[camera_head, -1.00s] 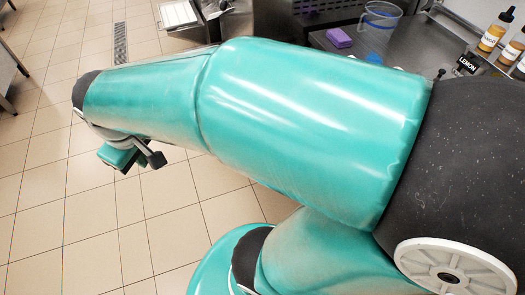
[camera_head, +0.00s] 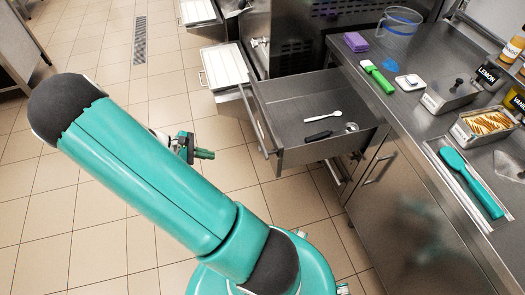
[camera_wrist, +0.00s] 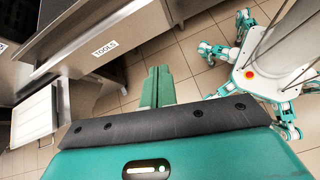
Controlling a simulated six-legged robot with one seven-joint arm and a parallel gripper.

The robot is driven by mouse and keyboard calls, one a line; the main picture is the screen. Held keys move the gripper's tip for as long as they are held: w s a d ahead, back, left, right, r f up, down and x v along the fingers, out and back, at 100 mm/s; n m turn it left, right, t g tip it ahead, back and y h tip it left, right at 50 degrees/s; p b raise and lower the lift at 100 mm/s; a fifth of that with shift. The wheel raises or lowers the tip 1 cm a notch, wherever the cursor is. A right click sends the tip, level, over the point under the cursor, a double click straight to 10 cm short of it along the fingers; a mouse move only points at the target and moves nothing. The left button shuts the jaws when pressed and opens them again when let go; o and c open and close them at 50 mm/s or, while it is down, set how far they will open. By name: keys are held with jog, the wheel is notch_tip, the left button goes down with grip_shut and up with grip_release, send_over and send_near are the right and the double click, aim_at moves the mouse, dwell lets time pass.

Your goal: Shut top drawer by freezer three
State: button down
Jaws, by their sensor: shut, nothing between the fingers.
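The top drawer (camera_head: 325,148) under the counter stands pulled out in the head view. Its bar handle (camera_head: 256,125) is on the left side. In the wrist view a steel drawer front (camera_wrist: 138,32) with a TOOLS label (camera_wrist: 105,47) is at the upper left. My gripper (camera_head: 208,154) is left of the drawer front in the head view, apart from the handle. In the wrist view its green fingers (camera_wrist: 158,82) are together and empty.
The steel counter (camera_head: 415,120) holds a purple sponge, a green brush, a clear jug (camera_head: 400,20), bottles and containers. White-topped trays (camera_head: 223,66) jut out beyond the drawer. A cabinet door (camera_head: 405,200) is below the counter. The tiled floor left of the drawer is clear.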

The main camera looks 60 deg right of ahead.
aim_at(263, 151)
jog(key=s+d+f+n+g+h, duration=0.1)
jog(key=s+d+f, duration=0.2)
jog(key=s+d, duration=0.1)
jog(key=s+d+f+n+h, duration=0.1)
jog(key=s+d+f, duration=0.2)
jog(key=d, duration=0.3)
jog(key=s+d+f+g+h, duration=0.1)
jog(key=s+d+f, duration=0.2)
jog(key=s+d, duration=0.2)
jog(key=shift+s+d+f+n+g, duration=0.1)
jog(key=shift+s+d+n+g, duration=0.25)
jog(key=shift+d+n, duration=0.1)
